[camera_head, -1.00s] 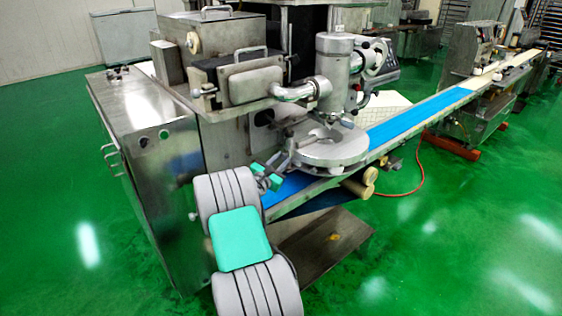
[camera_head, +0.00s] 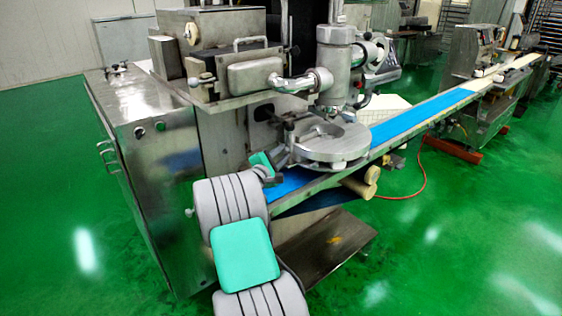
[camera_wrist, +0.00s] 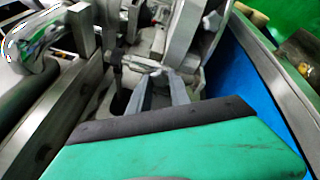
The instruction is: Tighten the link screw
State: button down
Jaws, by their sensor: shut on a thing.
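My gripper (camera_wrist: 160,84) reaches forward from the green wrist housing in the wrist view. Its two narrow fingers are shut on a small metal piece, which looks like the link screw (camera_wrist: 146,65), under the machine's arm. The fingertips partly hide it, and its thread does not show. In the head view my gripper (camera_head: 283,160) is at the left edge of the round metal plate (camera_head: 333,148), above the blue belt. The screw is too small to make out there.
The blue conveyor belt (camera_head: 412,123) runs to the upper right; it also shows in the wrist view (camera_wrist: 232,75). The steel cabinet (camera_head: 150,160) stands left of my arm. A vertical metal cylinder (camera_head: 335,65) rises above the plate.

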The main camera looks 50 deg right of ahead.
jog(key=m+b, duration=0.3)
jog(key=shift+f+m, duration=0.25)
jog(key=shift+m, duration=0.15)
jog(key=m+b, duration=0.3)
jog(key=b, duration=0.1)
jog(key=shift+m, duration=0.3)
jog(key=m+b, duration=0.3)
jog(key=b, duration=0.1)
jog(key=shift+m, duration=0.3)
jog(key=m+b, duration=0.4)
jog(key=b, duration=0.1)
jog(key=m+b, duration=0.6)
jog(key=shift+m+b, duration=0.3)
jog(key=shift+m, duration=0.1)
jog(key=m+b, duration=0.3)
jog(key=shift+r, duration=0.1)
jog(key=shift+r+m+b, duration=0.1)
jog(key=shift+m+b, duration=0.75)
jog(key=shift+m, duration=0.55)
jog(key=shift+r, duration=0.1)
